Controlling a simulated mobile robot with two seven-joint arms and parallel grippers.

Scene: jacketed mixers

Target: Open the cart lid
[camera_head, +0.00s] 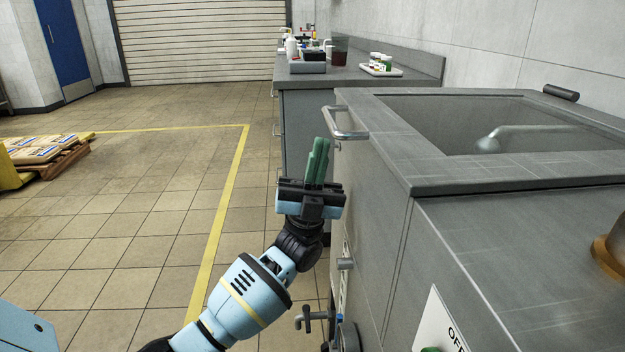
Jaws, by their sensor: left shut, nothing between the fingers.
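A grey metal unit (440,210) fills the right side, with a wide rectangular opening in its top. A pale metal bar handle (347,135) sticks out from its upper left edge. No separate closed lid can be made out over the opening. My left gripper (318,150) has green fingers pointing up, shut together and empty. In the picture it is just below and left of the handle, apart from it, beside the unit's left side. My right gripper is not in view.
A curved metal pipe (540,130) lies in the opening. Valves (312,318) stick out low on the unit's side. A counter (420,82) with bottles and a tray (381,70) stands behind. Sacks on a pallet (45,150) lie far left. The tiled floor (130,210) between is clear.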

